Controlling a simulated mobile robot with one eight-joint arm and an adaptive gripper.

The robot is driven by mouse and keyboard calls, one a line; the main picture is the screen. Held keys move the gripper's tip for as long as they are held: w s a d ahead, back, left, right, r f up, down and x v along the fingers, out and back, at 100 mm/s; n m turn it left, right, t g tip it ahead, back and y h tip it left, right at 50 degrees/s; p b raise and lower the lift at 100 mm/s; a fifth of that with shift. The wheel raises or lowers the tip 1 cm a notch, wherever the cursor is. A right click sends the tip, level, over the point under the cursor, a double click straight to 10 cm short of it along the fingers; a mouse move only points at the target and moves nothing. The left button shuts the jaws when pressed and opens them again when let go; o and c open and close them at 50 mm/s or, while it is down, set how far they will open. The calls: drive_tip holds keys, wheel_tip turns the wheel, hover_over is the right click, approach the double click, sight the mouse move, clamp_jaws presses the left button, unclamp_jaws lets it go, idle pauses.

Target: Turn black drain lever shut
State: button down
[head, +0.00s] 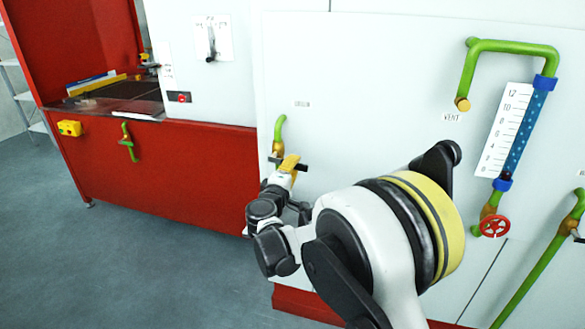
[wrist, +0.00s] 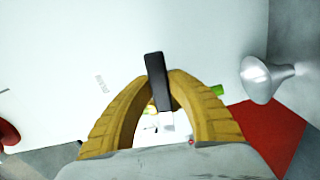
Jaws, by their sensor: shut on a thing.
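The black drain lever (wrist: 156,72) stands between the yellow fingers of my gripper (wrist: 160,88) in the wrist view, near their tips. The fingers are shut on it. In the head view my gripper (head: 290,161) is at a short green pipe (head: 279,128) with a brass valve body (head: 278,148) on the white panel.
To the right are a green vent pipe (head: 510,46), a blue sight tube (head: 526,130) with a scale and a red handwheel (head: 495,226). A red cabinet (head: 190,160) with another green pipe (head: 127,142) stands left. The floor at left is clear.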

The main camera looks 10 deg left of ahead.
drive_tip(key=shift+r+n, duration=0.35)
drive_tip(key=shift+n, duration=0.25)
drive_tip(key=c, duration=1.3)
unclamp_jaws()
drive_tip(key=shift+o, duration=0.2)
drive_tip(key=s+a, duration=0.1)
drive_tip(key=s, duration=1.1)
